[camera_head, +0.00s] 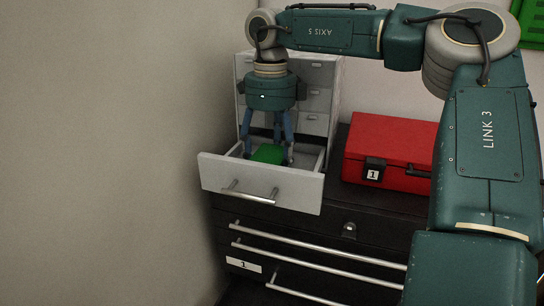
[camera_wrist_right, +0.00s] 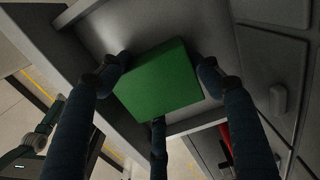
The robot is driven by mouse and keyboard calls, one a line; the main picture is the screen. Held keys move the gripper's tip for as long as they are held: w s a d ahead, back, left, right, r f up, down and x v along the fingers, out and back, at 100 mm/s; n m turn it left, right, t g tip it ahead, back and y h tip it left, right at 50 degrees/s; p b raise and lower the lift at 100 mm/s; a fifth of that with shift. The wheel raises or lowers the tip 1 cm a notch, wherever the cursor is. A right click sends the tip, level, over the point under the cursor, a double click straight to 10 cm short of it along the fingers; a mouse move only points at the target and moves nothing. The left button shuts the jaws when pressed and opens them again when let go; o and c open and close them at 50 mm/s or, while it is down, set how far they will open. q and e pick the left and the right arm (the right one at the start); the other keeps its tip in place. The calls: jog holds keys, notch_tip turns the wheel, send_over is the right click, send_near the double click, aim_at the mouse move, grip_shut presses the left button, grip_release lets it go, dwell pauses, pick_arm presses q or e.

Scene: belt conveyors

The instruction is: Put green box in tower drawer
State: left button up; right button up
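In the right wrist view the green box (camera_wrist_right: 158,82) sits tilted between the three fingers of my right gripper (camera_wrist_right: 158,80). The fingertips appear to touch its sides, so the gripper looks shut on it. In the head view my right gripper (camera_head: 268,150) points straight down into the drawer. Whether the box rests on the drawer floor is hidden. My left gripper is not in view.
A red case (camera_head: 392,150) labelled 1 stands right of the tower on a black cabinet (camera_head: 300,232) with long handles. The tower's other drawers (camera_head: 314,102) are shut. A wall is close on the left. A green crate (camera_head: 531,22) shows at the top right.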

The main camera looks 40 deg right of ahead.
aim_at(270, 152)
jog(key=o, duration=0.4)
jog(key=shift+w, duration=0.2)
jog(key=shift+o, duration=0.2)
jog(key=shift+s+r, duration=0.1)
jog(key=shift+s, duration=0.05)
jog(key=shift+r, duration=0.25)
notch_tip(270, 152, up, 4)
jog(key=shift+r+b, duration=0.25)
jog(key=shift+b, duration=0.7)
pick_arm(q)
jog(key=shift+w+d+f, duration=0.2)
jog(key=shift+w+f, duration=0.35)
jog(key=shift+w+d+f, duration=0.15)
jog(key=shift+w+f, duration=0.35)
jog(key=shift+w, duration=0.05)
pick_arm(e)
notch_tip(270, 152, up, 7)
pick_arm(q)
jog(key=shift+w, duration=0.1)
